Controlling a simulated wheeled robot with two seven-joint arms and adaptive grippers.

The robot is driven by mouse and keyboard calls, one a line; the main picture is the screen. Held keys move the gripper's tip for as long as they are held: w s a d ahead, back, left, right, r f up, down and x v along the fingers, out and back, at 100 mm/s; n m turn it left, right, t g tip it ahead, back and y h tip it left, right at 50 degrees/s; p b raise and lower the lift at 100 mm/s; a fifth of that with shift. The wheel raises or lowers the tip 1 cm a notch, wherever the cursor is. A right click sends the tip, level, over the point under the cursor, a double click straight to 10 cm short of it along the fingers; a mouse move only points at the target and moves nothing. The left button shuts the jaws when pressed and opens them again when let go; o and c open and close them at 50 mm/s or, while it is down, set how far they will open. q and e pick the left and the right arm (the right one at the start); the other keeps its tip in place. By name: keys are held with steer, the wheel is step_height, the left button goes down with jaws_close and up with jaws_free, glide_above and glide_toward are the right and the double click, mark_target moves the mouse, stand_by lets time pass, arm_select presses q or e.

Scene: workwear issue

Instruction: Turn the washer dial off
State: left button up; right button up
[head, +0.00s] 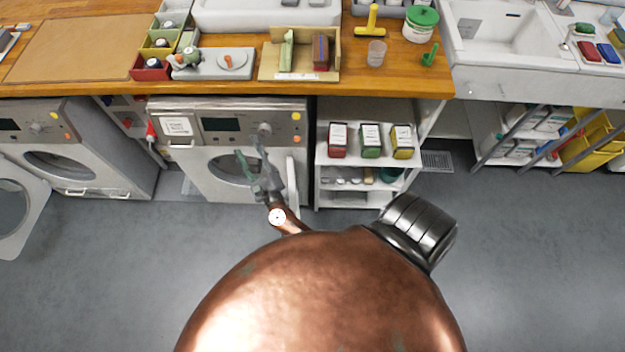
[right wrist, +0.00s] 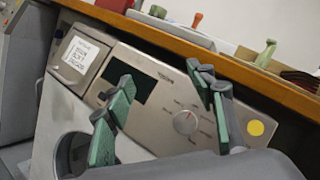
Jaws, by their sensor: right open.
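The washer (head: 190,160) stands under the wooden counter, left of centre. Its round silver dial (head: 264,129) is on the right part of the control panel, beside a dark display (right wrist: 140,88). In the right wrist view the dial (right wrist: 185,121) has printed marks around it and a small reddish pointer mark; I cannot tell which setting it points to. My right gripper (head: 249,150) is open and empty, with green-padded fingers in front of the panel. In the right wrist view the dial shows between the fingers (right wrist: 165,88), nearer the right one, apparently untouched. My left gripper is not in view.
An orange button (head: 296,116) and a yellow one (right wrist: 256,128) sit right of the dial. A white panel (head: 292,185), seemingly the washer's open door, stands below. A second machine (head: 75,150) is at left, a shelf with tins (head: 370,140) at right. The wooden counter edge overhangs.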

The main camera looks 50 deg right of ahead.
steer(key=s+a+f+n+g+y, duration=0.2)
steer(key=s+a+n+y, duration=0.3)
steer(key=n, duration=0.6)
steer(key=s+a+f+n+g+y, duration=0.25)
steer(key=n+y, duration=0.45)
steer(key=n, duration=0.4)
steer(key=s+d+f+n+g+h, duration=0.2)
steer(key=s+d+f+n+g, duration=0.2)
steer(key=s, duration=0.5)
steer(key=s+d+f+n+g+h, duration=0.2)
steer(key=s+d+f+n+g, duration=0.2)
steer(key=s, duration=0.5)
steer(key=shift+s+d+f+n+g, duration=0.4)
steer(key=shift+d+f+g, duration=0.25)
steer(key=shift+d+f, duration=0.75)
steer(key=shift+a+f, duration=0.2)
steer(key=shift+a, duration=0.05)
